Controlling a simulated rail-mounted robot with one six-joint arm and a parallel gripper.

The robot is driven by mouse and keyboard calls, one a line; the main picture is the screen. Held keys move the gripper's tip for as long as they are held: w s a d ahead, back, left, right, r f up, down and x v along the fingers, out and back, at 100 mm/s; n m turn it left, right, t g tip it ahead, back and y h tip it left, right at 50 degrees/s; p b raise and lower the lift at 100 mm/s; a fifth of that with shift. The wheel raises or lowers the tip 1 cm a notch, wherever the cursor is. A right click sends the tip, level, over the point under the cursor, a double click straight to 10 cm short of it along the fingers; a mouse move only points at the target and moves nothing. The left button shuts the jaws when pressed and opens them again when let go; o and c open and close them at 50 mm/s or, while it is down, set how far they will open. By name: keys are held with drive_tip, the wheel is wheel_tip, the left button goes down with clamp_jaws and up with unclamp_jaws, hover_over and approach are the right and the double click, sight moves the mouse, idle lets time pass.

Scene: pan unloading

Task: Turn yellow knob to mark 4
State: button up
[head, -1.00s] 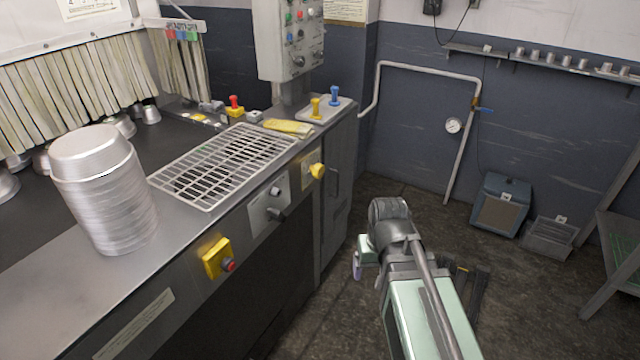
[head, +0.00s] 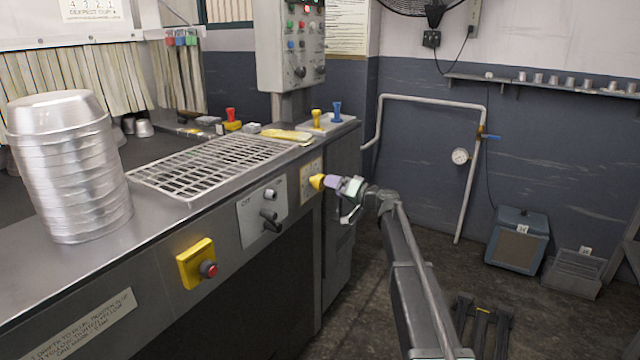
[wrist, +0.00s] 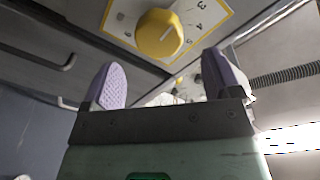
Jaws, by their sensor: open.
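The yellow knob (head: 317,181) sticks out from a pale dial plate on the front of the grey counter. In the wrist view the knob (wrist: 160,35) has a short pale pointer line, and its dial plate (wrist: 190,14) has a yellow border. In the wrist view my gripper (wrist: 163,78) is open, with the knob ahead of the gap and not between the fingers.
The counter front also carries a black handle (head: 270,220) and a yellow box with a red button (head: 197,264). A wire rack (head: 210,165) and stacked pans (head: 68,170) stand on top.

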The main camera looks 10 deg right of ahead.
sight(320, 181)
drive_tip(key=x, duration=0.6)
drive_tip(key=shift+w+a, duration=0.25)
drive_tip(key=shift+w, duration=0.05)
drive_tip(key=c, duration=0.9)
